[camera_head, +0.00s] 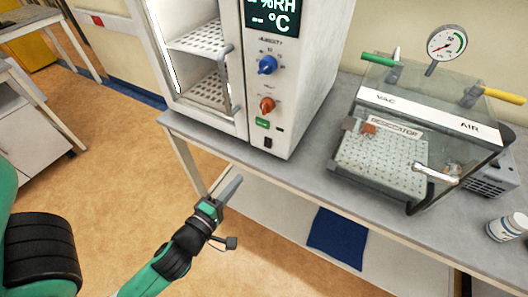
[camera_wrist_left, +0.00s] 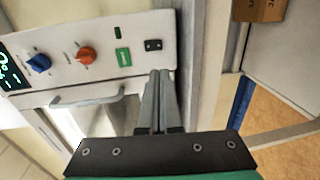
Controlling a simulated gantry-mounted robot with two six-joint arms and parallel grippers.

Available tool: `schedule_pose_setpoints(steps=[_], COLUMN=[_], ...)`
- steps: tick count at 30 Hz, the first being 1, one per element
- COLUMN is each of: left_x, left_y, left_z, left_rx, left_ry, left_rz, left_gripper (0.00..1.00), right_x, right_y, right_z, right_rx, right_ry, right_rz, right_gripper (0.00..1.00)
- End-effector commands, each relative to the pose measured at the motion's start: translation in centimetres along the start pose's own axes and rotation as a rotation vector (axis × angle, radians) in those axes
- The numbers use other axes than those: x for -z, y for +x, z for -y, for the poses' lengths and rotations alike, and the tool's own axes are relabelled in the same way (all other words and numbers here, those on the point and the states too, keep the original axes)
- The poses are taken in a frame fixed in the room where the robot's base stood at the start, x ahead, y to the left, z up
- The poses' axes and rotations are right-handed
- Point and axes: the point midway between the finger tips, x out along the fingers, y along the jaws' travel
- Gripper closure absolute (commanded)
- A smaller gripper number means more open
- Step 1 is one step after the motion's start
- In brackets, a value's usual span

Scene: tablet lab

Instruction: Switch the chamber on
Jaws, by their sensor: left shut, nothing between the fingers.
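The white chamber (camera_head: 309,60) stands on the bench. Its lit display (camera_head: 272,17) shows dashes beside °C. Its front panel has a blue knob (camera_head: 267,65), an orange knob (camera_head: 267,105), a green label or button (camera_head: 262,124) and a small black switch (camera_head: 268,142) at the bottom. The switch also shows in the left wrist view (camera_wrist_left: 152,44); its position is too small to tell. My left gripper (camera_head: 232,184) is shut and empty, in front of and below the panel. In the wrist view its fingertips (camera_wrist_left: 159,73) appear just short of the switch. My right gripper is not in view.
The chamber's door handle (camera_wrist_left: 88,101) shows beside my fingers in the wrist view. A clear desiccator (camera_head: 385,165) with a gauge (camera_head: 446,43) stands right of the chamber. A white jar (camera_head: 508,227) is at the right bench edge. A dark blue cloth or mat (camera_head: 337,238) lies on the lower shelf.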

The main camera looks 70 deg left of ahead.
Motion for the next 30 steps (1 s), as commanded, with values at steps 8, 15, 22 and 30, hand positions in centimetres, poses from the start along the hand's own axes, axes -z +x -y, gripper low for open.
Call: schedule_pose_setpoints(steps=[8, 15, 22, 30], left_x=[-0.1, 0.0, -0.1, -0.1], left_y=[0.3, 3.5, 8.6, 13.1], left_z=[-0.1, -0.4, -0.2, -0.1], left_rx=[-0.001, -0.004, -0.004, -0.003], left_ry=[-0.001, -0.003, -0.003, -0.001], left_rz=[0.001, -0.002, 0.0, 0.001], left_gripper=[1.0, 1.0, 1.0, 1.0], right_x=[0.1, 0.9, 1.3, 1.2], right_y=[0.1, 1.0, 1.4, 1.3], right_z=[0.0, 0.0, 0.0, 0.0], right_rx=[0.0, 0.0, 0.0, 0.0], right_ry=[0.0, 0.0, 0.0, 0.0], right_rz=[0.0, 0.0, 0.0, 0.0], right_gripper=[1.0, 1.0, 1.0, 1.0])
